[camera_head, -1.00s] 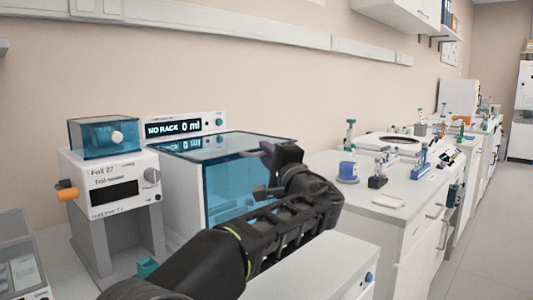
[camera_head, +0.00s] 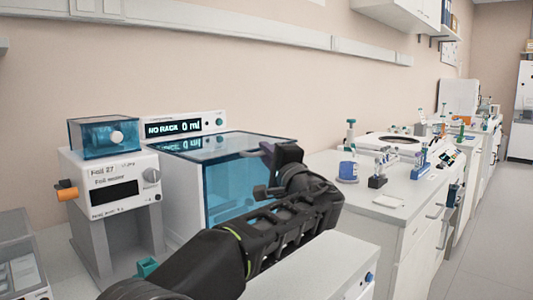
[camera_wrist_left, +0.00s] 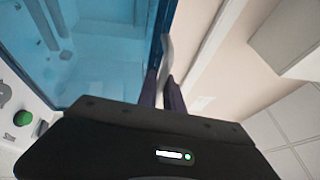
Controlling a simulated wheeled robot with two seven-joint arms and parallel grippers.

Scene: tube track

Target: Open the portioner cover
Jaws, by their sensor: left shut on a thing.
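The portioner (camera_head: 186,128) is a white machine at the left centre, with a display reading "NO RACK 0 ml". Its see-through blue cover (camera_head: 232,188) looks closed over the front and top. In the left wrist view the blue cover (camera_wrist_left: 100,60) fills the upper left. My left gripper (camera_head: 264,150) is at the cover's upper right front edge. In the left wrist view my left gripper (camera_wrist_left: 163,88) has its purple fingers shut on the pale curved cover handle (camera_wrist_left: 167,55). My forearm hides the lower part of the portioner. My right gripper is not in view.
A foil sealer (camera_head: 112,178) with an orange knob stands just left of the portioner. A grey see-through box (camera_head: 18,262) is at the lower left. A bench (camera_head: 395,200) with a blue-labelled jar (camera_head: 347,171) and small racks stands to the right. The floor (camera_head: 485,235) at the far right is clear.

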